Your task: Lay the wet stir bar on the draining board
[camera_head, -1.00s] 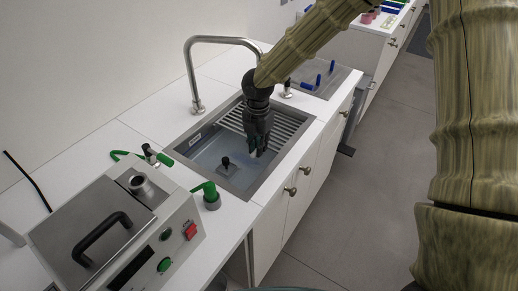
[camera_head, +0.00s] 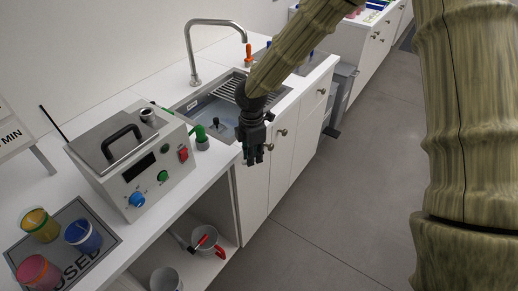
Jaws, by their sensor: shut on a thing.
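My gripper (camera_head: 252,153) points down in front of the counter's front edge, near the sink's front corner, and is shut. The thing between its fingers is small, dark and mostly hidden; I take it to be the stir bar, as none shows clearly elsewhere. The sink (camera_head: 197,106) is set in the white counter, with a dark upright piece (camera_head: 215,123) in its basin. A slatted draining surface (camera_head: 237,85) spans the sink's far end, partly hidden by my arm. Its visible slats look bare.
A curved tap (camera_head: 191,62) stands behind the sink. A lidded machine (camera_head: 135,165) and a green-handled piece (camera_head: 201,138) stand on the near counter. Three coloured cups (camera_head: 83,236) sit on a dark mat.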

